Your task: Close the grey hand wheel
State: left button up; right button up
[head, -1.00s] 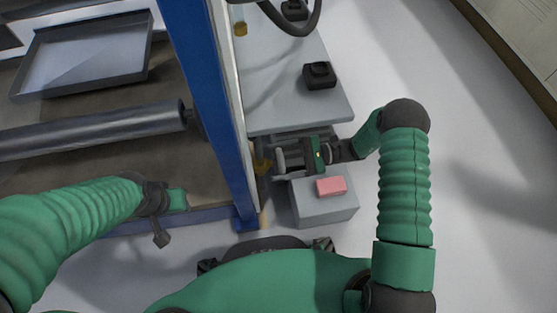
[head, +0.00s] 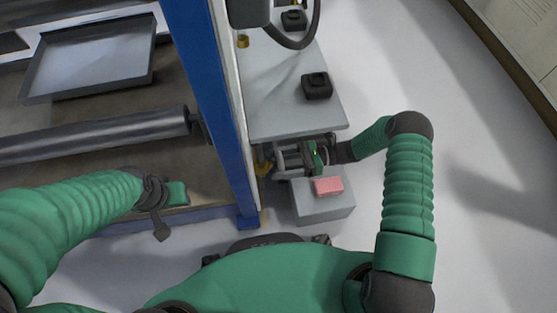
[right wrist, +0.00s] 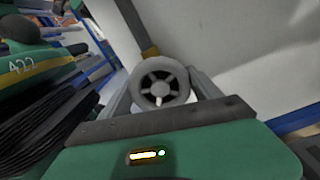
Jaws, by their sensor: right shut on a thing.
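The grey hand wheel (right wrist: 160,88) is round and spoked, with a light pin on its face. In the right wrist view it sits between the two fingers of my right gripper, which is shut on it. In the head view my right gripper (head: 288,160) is beside the foot of the blue post, and it mostly hides the wheel. My left gripper (head: 168,197) is at the left over the brown surface, away from the wheel. Its fingers do not show clearly, and I see nothing in it.
A blue post (head: 208,100) stands just left of the wheel. A grey table (head: 285,110) with black knobs (head: 317,86) lies beyond my right gripper. A grey box (head: 322,207) bearing a pink block (head: 328,186) is close in front. A dark roller (head: 95,135) and tray (head: 95,62) are left. Right floor is clear.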

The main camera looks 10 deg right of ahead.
jog(key=shift+w+d+m, duration=0.1)
jog(key=shift+w+m, duration=0.05)
jog(key=shift+m, duration=0.35)
jog(key=o, duration=1.4)
jog(key=shift+c, duration=0.2)
jog(key=d+p, duration=0.2)
jog(key=d, duration=1.5)
jog(key=shift+p, duration=0.3)
jog(key=shift+f, duration=0.1)
